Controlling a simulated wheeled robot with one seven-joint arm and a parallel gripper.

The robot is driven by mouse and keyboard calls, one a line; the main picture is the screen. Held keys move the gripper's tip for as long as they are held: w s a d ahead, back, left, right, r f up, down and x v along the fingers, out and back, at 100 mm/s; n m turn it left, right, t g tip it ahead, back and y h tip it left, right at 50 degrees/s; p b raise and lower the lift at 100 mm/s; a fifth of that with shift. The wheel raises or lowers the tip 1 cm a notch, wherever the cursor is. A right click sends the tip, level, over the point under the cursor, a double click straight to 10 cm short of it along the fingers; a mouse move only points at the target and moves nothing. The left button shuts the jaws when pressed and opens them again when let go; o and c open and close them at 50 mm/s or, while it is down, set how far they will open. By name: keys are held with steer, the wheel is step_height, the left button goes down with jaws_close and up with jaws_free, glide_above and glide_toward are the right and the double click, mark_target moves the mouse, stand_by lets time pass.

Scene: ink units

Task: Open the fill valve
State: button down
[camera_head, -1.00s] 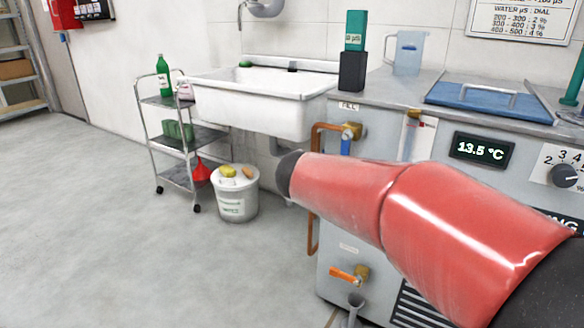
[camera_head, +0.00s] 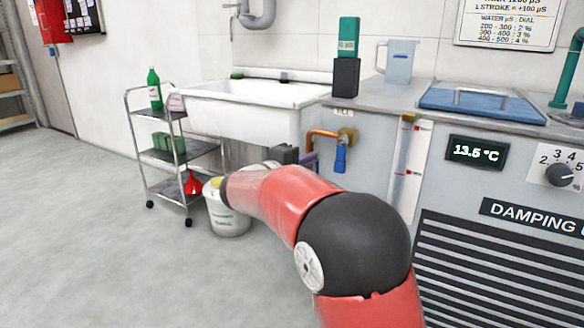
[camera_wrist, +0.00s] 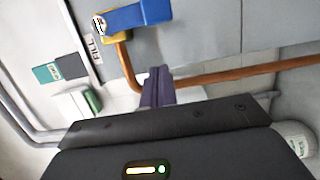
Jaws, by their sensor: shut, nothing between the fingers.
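The fill valve has a brass body (camera_head: 347,135) and a blue lever (camera_head: 341,156) that hangs straight down, below the FILL label on the machine's side. A copper pipe (camera_head: 322,133) runs left from it. In the wrist view the blue lever (camera_wrist: 143,15) and brass body (camera_wrist: 116,36) are at the top, left of centre. My gripper (camera_head: 312,160) is just left of the lever in the head view, apart from it as far as I can tell. Its fingers (camera_wrist: 157,85) are shut and empty in the wrist view, below the valve and beside the copper pipe.
A white sink (camera_head: 245,108) stands behind my arm. Floor at left is clear.

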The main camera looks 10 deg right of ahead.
mark_target(339, 167)
steer(key=shift+s+d, duration=0.55)
steer(key=shift+d, duration=0.35)
steer(key=shift+s+d, duration=0.55)
steer(key=shift+d, duration=0.3)
steer(key=shift+s+d+f+n+b, duration=0.2)
steer(key=shift+d+f+n+b, duration=0.1)
steer(key=shift+n+b, duration=0.35)
steer(key=shift+s+d+f+n+h, duration=0.15)
steer(key=shift+s+d+n+h, duration=0.15)
steer(key=shift+n, duration=0.55)
steer(key=n, duration=0.1)
steer(key=d+n+t+b, duration=0.1)
steer(key=shift+s+f+n, duration=0.1)
steer(key=shift+s+n, duration=0.2)
steer(key=shift+s, duration=0.05)
steer(key=shift+s+d+r+n+t, duration=0.1)
steer(key=shift+s+d+n+t, duration=0.25)
steer(key=shift+n, duration=0.65)
steer(key=shift+s+d+r+n+t, duration=0.15)
steer(key=shift+d+n, duration=0.25)
steer(key=shift+n, duration=0.6)
steer(key=shift+s+d+r+n+t, duration=0.1)
steer(key=shift+s+d+n+t, duration=0.25)
steer(key=shift+n, duration=0.65)
